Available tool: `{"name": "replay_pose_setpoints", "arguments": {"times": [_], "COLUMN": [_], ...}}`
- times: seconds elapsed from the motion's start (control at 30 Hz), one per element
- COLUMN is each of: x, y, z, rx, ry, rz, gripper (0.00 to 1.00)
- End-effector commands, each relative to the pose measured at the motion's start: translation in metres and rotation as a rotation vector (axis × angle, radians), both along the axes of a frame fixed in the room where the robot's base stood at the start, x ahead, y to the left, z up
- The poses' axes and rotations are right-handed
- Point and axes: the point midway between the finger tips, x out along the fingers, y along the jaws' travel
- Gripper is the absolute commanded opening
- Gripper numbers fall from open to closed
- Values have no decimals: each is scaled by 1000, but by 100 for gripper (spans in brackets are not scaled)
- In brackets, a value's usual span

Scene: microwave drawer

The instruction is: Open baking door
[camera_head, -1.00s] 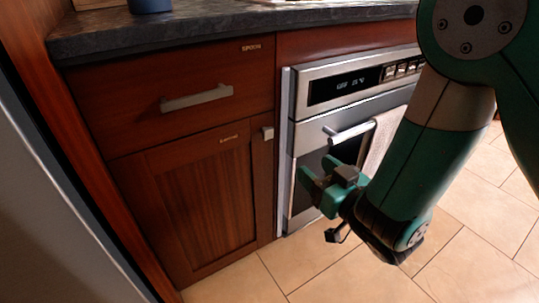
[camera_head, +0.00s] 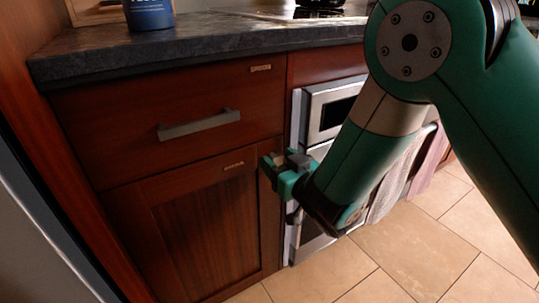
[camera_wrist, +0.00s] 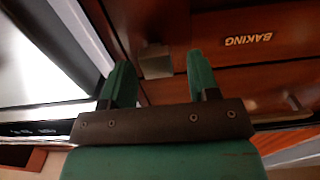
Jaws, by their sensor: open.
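The baking door (camera_head: 200,235) is the lower red-brown wooden cabinet door in the head view, and it is closed. Its label (camera_head: 233,165) is small there, but in the wrist view the label (camera_wrist: 248,39) reads "BAKING". My gripper (camera_head: 274,168) is at the door's upper right corner, open and empty. In the wrist view the door's small grey handle (camera_wrist: 155,62) shows between the two green fingers, nearer the left one. I cannot tell whether the fingers touch it. In the head view my gripper hides the handle.
A drawer with a bar handle (camera_head: 199,125) sits above the door. A steel oven (camera_head: 335,100) with hanging towels stands to the right, partly behind my arm. A blue container (camera_head: 149,14) is on the dark countertop (camera_head: 200,45). Tiled floor (camera_head: 400,250) is open at the lower right.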

Motion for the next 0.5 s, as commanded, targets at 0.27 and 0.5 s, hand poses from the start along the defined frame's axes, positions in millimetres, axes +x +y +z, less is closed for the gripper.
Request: {"name": "replay_pose_setpoints", "arguments": {"times": [0.27,0.5], "x": [5,5], "y": [-3,-3], "z": [0,0], "rx": [-1,0], "ry": [1,0], "rz": [-12,-11], "gripper": [55,28]}}
